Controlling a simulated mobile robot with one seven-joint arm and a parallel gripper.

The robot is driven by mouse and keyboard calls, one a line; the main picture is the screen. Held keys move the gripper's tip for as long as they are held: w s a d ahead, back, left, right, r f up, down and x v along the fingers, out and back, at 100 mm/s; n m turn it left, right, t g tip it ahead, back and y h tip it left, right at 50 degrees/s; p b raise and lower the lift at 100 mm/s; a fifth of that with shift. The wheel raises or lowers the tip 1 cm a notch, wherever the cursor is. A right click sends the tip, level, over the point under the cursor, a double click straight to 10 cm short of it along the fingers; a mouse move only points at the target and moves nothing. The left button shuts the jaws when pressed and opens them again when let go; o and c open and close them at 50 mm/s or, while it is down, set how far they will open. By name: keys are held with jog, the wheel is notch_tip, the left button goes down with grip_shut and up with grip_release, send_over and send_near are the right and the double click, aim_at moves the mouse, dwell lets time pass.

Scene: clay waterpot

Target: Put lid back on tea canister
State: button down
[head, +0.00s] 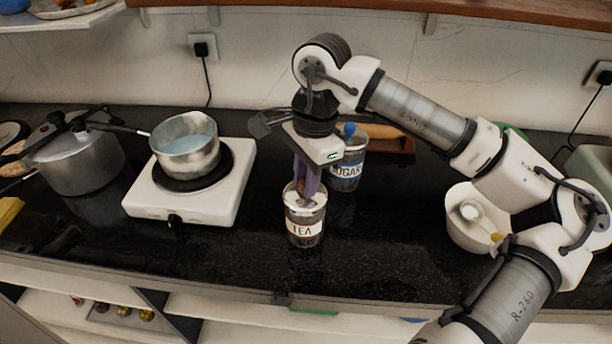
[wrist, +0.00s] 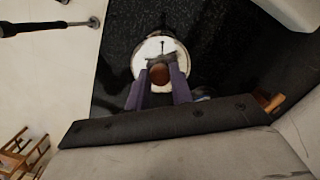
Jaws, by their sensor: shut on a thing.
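The tea canister (head: 304,230), clear with a white TEA label, stands upright on the black counter near its front edge. A pale, shiny round lid (wrist: 147,52) with a brown knob (wrist: 160,74) shows in the wrist view. In the head view the lid is at the canister's mouth, largely behind the fingers; I cannot tell if it is fully seated. My gripper (head: 306,192) points down over the canister, its purple fingers shut on the lid's knob. The fingers also show on both sides of the knob in the wrist view (wrist: 159,88).
The sugar canister (head: 346,170) stands close behind, to the right. A white hot plate (head: 205,205) with a saucepan (head: 186,155) is at left, beside a pressure cooker (head: 80,160). The counter between tea canister and bowl is clear.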

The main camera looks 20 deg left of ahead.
jog(key=c, duration=0.7)
grip_release()
jog(key=shift+r+p, duration=1.75)
jog(key=shift+r, duration=1.8)
jog(key=shift+c, duration=0.3)
grip_shut()
